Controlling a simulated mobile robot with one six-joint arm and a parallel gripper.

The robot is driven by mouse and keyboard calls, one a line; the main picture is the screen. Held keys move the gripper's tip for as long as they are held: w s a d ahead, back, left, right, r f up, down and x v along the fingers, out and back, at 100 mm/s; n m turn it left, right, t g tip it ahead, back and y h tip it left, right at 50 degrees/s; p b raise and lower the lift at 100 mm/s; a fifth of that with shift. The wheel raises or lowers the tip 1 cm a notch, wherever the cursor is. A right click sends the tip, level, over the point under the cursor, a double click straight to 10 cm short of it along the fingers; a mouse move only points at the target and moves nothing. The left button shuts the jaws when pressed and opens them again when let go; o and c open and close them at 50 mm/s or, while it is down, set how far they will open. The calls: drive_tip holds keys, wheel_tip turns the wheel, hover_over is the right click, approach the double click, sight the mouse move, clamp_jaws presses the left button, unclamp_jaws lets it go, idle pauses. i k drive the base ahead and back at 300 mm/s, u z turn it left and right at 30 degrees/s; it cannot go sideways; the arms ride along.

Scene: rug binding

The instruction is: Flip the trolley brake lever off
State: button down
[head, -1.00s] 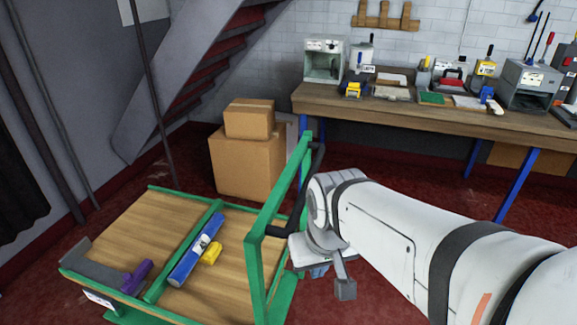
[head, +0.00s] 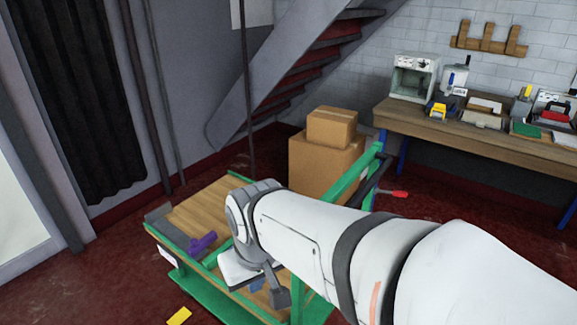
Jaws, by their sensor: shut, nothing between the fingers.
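The green-framed trolley (head: 215,193) with a wooden deck stands at the centre-left in the head view. A lever with a red handle (head: 398,193) sticks out to the right beside the trolley's green upright, near its black handle (head: 375,172). It looks like the brake lever; its base is hidden behind my arm. My gripper (head: 256,286) is shut and empty, over the front part of the trolley, left of and apart from the red lever.
A purple object (head: 203,242) lies on the deck beside a grey piece. A yellow object (head: 179,316) is on the red floor in front. Cardboard boxes (head: 318,165) stand behind the trolley. A workbench (head: 450,142) with machines is at the back right.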

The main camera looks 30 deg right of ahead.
sight(398, 193)
drive_tip(key=u, duration=0.85)
drive_tip(key=k, duration=1.65)
drive_tip(key=z, duration=2.25)
drive_tip(key=i, duration=1.7)
drive_tip(key=z, duration=0.05)
